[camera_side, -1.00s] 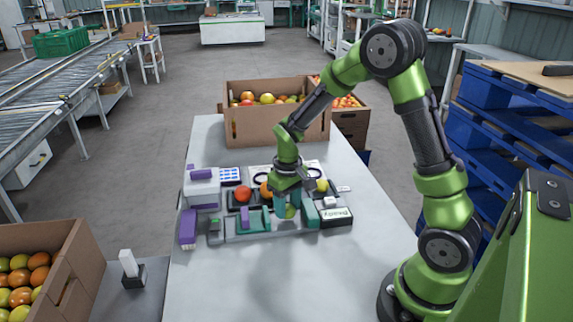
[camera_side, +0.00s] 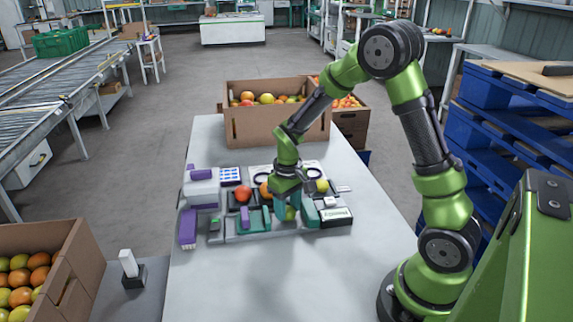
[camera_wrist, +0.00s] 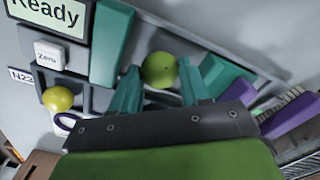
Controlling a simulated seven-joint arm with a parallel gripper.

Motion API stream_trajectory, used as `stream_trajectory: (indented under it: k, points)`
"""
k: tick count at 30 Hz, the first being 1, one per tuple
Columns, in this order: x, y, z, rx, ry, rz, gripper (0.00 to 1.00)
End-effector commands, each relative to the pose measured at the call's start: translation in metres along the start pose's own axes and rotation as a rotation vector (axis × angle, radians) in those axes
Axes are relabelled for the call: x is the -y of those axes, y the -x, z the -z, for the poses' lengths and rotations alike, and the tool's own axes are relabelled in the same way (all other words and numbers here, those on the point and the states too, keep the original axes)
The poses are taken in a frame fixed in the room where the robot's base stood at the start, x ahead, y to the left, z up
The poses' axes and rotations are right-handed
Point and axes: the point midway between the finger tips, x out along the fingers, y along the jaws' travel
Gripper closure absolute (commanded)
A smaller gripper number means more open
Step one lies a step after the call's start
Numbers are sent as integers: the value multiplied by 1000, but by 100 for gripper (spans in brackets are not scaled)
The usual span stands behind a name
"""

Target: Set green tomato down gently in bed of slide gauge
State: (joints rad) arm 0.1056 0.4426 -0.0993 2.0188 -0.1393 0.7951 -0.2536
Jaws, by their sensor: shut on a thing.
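The green tomato (camera_wrist: 160,70) is between the two teal fingertips of my gripper (camera_wrist: 158,88) in the wrist view. It also shows low under my gripper (camera_side: 291,200) in the side view (camera_side: 290,213). My gripper is shut on it. The slide gauge has a teal jaw (camera_wrist: 110,42) on one side of the tomato and another teal jaw (camera_wrist: 222,74) on the other, with gaps between them and the tomato. The tomato is at the gauge bed, but I cannot tell whether its underside touches it.
The gauge display reads "Ready" (camera_wrist: 48,14), beside a Zero button (camera_wrist: 52,55). A red tomato (camera_side: 243,194), an orange one (camera_side: 265,190) and a yellow one (camera_side: 321,185) sit behind the gauge. A purple-handled brush (camera_side: 188,228) lies left. The table's front (camera_side: 280,285) is clear.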

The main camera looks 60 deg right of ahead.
Motion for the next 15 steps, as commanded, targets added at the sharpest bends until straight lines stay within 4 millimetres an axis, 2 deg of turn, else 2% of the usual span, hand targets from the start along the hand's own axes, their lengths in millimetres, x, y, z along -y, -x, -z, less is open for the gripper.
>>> stream_trajectory:
  k: [11,12,15]
  points:
    - [0,-6,0,0,0,0,69]
    - [0,-6,0,0,0,0,53]
    - [0,-6,0,0,0,0,38]
